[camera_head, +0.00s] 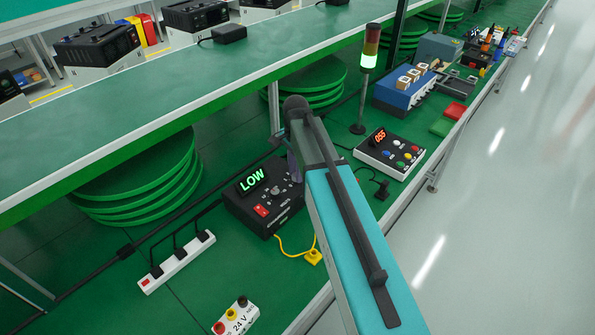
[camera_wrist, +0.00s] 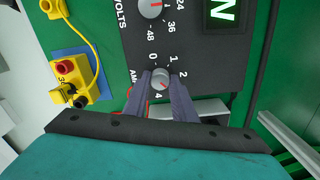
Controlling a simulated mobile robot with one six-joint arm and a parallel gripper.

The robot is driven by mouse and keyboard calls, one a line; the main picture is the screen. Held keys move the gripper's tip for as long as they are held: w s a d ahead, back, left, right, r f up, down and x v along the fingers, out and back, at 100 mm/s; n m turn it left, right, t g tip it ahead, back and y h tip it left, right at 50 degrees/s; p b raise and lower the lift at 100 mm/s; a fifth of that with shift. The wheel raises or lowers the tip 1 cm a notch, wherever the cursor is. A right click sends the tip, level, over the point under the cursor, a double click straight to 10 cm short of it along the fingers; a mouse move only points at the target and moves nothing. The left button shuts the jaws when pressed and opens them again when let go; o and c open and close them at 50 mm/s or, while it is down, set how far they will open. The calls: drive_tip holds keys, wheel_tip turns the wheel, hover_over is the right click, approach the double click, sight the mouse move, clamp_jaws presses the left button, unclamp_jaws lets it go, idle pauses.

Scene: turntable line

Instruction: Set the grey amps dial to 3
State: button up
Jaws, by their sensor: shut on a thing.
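The grey amps dial (camera_wrist: 160,82) sits on the black power supply's panel, seen turned sideways in the wrist view. Marks 0, 1, 2 and 4 show around it; the 3 is hidden, by the right finger as far as I can see. My gripper (camera_wrist: 161,77) is shut on the dial, one finger on each side. A small red mark shows on the dial's face near the side of the 4, but its exact reading is unclear. In the head view, the power supply (camera_head: 250,213) stands left of my arm, its green display reading LOW; my arm hides the dial.
The volts dial (camera_wrist: 152,8) is above the amps dial. A yellow connector block (camera_wrist: 77,80) with a cable lies at left. A power strip (camera_head: 177,262) and a 24 V terminal block (camera_head: 238,319) are nearby. A button box (camera_head: 390,155) stands right of my arm.

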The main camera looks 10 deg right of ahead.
drive_tip(key=shift+w+r, duration=0.15)
drive_tip(key=shift+w, duration=0.05)
drive_tip(key=o, duration=1)
drive_tip(key=shift+o, duration=0.2)
drive_tip(key=shift+s, duration=0.1)
wheel_tip(320, 180, up, 14)
drive_tip(key=b, duration=0.3)
drive_tip(key=shift+f, duration=0.2)
drive_tip(key=shift+s, duration=0.15)
